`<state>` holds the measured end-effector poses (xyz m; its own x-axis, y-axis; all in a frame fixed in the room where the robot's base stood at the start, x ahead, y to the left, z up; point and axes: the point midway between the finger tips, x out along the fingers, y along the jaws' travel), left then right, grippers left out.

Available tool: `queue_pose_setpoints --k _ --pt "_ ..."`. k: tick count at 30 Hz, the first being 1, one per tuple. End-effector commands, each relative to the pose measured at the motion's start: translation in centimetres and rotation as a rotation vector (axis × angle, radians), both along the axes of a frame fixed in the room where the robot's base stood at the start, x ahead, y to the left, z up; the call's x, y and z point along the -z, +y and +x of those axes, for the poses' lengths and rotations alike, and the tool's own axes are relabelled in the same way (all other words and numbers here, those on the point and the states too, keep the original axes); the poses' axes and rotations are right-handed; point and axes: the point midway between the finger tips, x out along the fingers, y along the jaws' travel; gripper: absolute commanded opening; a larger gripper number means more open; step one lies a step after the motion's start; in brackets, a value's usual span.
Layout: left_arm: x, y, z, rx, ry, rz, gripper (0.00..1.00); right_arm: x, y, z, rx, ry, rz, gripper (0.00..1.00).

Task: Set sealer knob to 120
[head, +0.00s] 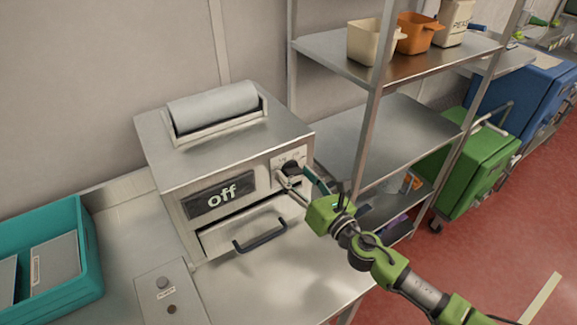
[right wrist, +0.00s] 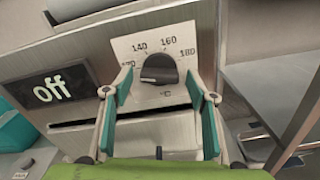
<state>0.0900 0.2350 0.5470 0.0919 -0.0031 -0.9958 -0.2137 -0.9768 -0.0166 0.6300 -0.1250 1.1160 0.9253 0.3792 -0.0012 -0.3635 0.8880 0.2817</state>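The sealer (head: 215,160) is a metal box on the counter with a display (head: 220,194) reading "off". Its dark knob (right wrist: 160,69) sits on a white dial plate (right wrist: 142,46) marked 120, 140, 160, 180 in the right wrist view; the 120 is partly covered by a finger. The knob's pointer lies roughly level, and which end is the pointer is hard to tell. My right gripper (right wrist: 160,92) is open, its teal fingertips on either side of the knob with gaps visible. In the head view the right gripper (head: 298,178) is at the sealer's front right. My left gripper is out of view.
A drawer with a black handle (head: 260,234) is below the display. A teal crate (head: 88,262) and a button box (head: 168,292) stand on the counter at left. A metal shelf (head: 400,130) stands close on the right, near my right arm.

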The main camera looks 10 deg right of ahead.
Motion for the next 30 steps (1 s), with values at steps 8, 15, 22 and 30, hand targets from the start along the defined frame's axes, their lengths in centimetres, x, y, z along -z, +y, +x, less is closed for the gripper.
queue_pose_setpoints --k 8,15,22,30 --pt "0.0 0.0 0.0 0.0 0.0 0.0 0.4 0.0 0.0 0.0 -0.001 0.002 0.007 0.54" --pt "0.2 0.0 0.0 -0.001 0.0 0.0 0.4 0.1 -0.7 -1.8 -0.001 0.003 0.006 0.54" --pt "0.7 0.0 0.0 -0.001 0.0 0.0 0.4 0.1 -1.8 -4.4 -0.001 0.003 0.008 0.54" --pt "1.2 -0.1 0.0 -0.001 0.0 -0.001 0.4 0.0 -2.6 -6.4 -0.001 0.002 0.009 0.54"
